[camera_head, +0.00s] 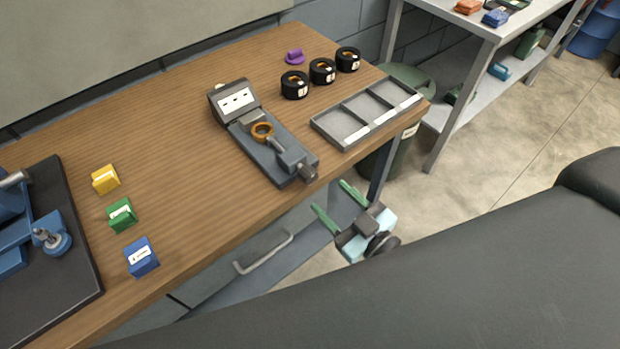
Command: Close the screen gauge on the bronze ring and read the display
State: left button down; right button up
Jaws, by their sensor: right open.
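The screen gauge (277,158) lies on the wooden workbench, its dark grey body running from back left to front right. Its display (236,101) is at the back end, white with short dark dashes. The bronze ring (262,132) sits on the gauge bed below the display. A grey spindle (277,146) points at the ring; I cannot tell whether it touches. A dark knob (308,173) is at the front end. My right gripper (332,203) is open and empty, off the bench's front edge, to the right of and below the gauge. My left gripper is not in view.
A grey three-part tray (347,144) lies right of the gauge. Black rings (295,85) with tags and a purple piece (294,57) stand behind. Yellow (105,179), green (122,215) and blue (142,257) blocks are at left, beside a dark mat (75,232) with a blue fixture.

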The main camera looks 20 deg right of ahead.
aim_at(312, 179)
jog(key=shift+w, duration=0.1)
jog(key=shift+p+x, duration=0.45)
jog(key=shift+x, duration=3.4)
jog(key=c, duration=1)
